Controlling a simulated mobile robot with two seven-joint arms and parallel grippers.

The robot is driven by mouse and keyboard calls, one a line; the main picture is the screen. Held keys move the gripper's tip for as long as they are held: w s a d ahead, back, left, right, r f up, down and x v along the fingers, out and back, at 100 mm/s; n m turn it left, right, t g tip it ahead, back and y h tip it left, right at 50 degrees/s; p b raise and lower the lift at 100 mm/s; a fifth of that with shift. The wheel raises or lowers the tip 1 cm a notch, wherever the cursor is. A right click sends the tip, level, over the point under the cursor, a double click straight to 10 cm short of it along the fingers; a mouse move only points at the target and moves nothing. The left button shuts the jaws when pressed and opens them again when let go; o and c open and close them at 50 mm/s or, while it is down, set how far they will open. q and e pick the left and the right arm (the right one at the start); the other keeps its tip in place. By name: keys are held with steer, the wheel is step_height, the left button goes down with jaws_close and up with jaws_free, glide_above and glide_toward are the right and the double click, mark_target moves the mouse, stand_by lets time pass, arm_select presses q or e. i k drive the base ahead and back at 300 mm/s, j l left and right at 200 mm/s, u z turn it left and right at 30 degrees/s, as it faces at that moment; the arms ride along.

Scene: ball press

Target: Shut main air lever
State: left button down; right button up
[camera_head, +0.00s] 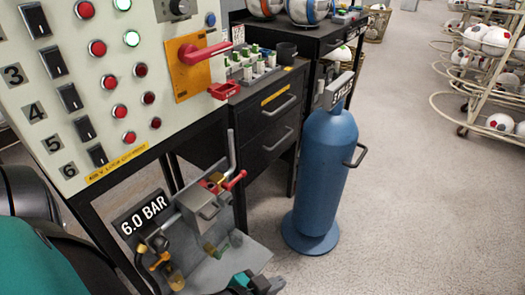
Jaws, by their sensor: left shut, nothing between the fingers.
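Under the control panel, an air unit (202,209) of grey blocks and fittings stands beside a black "6.0 BAR" sign (145,213). A red lever (236,180) sticks out to the right at its top, next to a grey upright pipe (231,150). I take it for the main air lever, but no label on it can be read. My left gripper (262,285), dark with teal parts, is at the bottom edge, below and apart from the red lever. It is shut and empty, and partly cut off by the frame. My right gripper is not in view.
The control panel (110,20) with buttons, switches and a red rotary handle (205,50) overhangs the unit. A black drawer cabinet (270,122) and a blue cylinder (325,175) stand to the right. Ball racks (480,80) are further back. Floor at right is clear.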

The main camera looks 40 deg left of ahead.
mark_target(228, 187)
steer(key=i, duration=1.25)
steer(key=u, duration=1.9)
steer(key=i+l, duration=0.05)
steer(key=l, duration=0.05)
